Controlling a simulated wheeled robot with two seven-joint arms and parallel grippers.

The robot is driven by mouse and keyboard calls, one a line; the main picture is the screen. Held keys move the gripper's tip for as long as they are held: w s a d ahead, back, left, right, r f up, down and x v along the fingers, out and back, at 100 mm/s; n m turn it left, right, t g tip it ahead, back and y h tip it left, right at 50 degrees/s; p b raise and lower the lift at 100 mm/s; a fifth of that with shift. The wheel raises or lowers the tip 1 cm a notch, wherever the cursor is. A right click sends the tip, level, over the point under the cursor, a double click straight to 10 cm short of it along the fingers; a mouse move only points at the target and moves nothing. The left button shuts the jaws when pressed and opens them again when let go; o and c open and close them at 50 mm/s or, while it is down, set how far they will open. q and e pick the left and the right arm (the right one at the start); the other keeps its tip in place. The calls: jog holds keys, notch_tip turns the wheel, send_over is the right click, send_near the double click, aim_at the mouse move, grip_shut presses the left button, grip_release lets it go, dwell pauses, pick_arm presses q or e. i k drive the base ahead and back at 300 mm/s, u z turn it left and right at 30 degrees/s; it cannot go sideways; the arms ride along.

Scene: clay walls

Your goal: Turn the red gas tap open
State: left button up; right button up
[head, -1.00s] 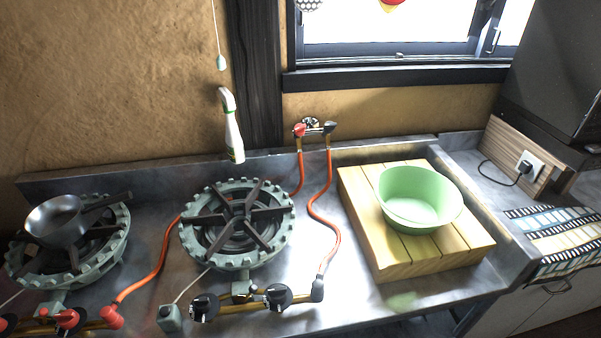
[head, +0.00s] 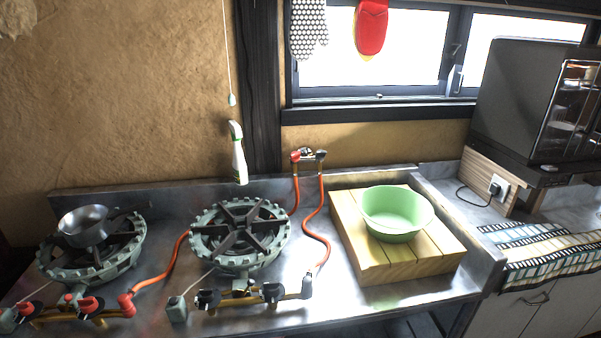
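The red gas tap (head: 295,157) is a small red handle on the wall-mounted valve (head: 308,155), low on the clay wall behind the burners. A black tap handle (head: 321,155) sits at the right of the same valve. Two orange hoses (head: 314,225) run down from the valve to the stoves. The red handle is too small to read its angle clearly. Neither of my grippers shows in the head view.
Two gas burners stand on the steel counter, the middle one (head: 238,232) bare, the left one with a pan (head: 84,226). A green bowl (head: 396,213) sits on a wooden board (head: 375,262) at right.

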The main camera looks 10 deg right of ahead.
aim_at(295, 157)
jog(key=z, duration=0.1)
jog(key=k, duration=0.45)
jog(key=u, duration=0.9)
jog(key=i, duration=1)
jog(key=z, duration=0.2)
